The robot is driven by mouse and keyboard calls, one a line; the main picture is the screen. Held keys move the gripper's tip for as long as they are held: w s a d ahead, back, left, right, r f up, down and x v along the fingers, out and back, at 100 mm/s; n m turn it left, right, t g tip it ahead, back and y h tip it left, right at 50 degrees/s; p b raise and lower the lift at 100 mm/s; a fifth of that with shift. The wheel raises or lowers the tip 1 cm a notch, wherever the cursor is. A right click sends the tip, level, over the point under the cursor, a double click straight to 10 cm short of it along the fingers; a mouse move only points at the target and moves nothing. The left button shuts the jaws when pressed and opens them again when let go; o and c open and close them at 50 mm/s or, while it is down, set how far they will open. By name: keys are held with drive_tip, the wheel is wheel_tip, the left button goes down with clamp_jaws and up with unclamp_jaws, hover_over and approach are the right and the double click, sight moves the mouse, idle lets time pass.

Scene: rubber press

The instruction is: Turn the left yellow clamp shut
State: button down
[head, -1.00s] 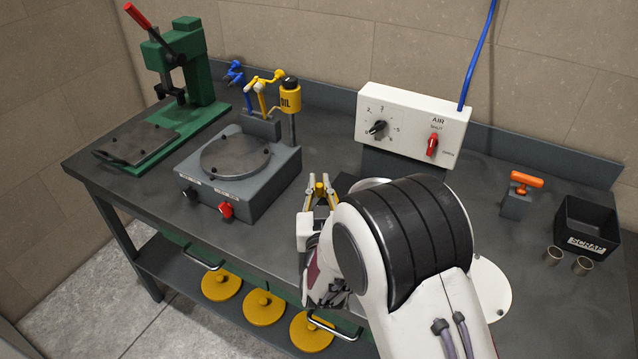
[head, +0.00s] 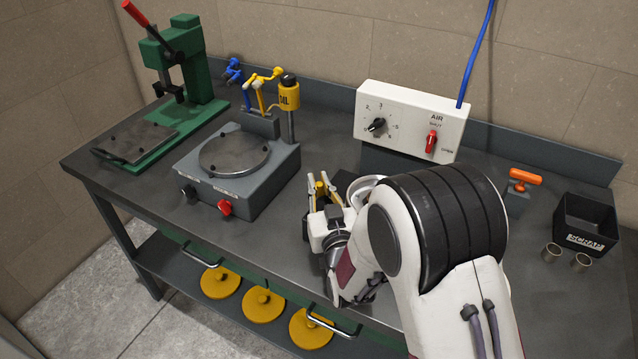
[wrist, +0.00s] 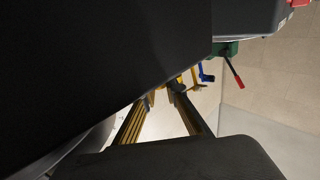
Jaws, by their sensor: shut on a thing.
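My gripper (head: 325,189) is at the table's front middle, right of the grey round-plate press. Its fingers close around a small upright yellow part, a yellow clamp (head: 320,188). A dark block (head: 345,181) stands just to its right, partly behind my arm. In the wrist view my gripper's fingers (wrist: 165,97) come together near a yellow piece at their tips. My arm hides the space to the right, so a second clamp there is not visible. How far the clamp is turned cannot be told.
The grey press (head: 240,170) with red and black knobs stands left of my gripper. The white air control box (head: 411,120) is behind it. A black bin (head: 586,223) is at right.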

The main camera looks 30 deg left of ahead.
drive_tip(key=c, duration=2)
unclamp_jaws()
drive_tip(key=shift+c, duration=0.2)
drive_tip(key=shift+s+d, duration=0.1)
drive_tip(key=v, duration=1.1)
drive_tip(key=shift+s+d, duration=0.25)
drive_tip(key=shift+s, duration=0.05)
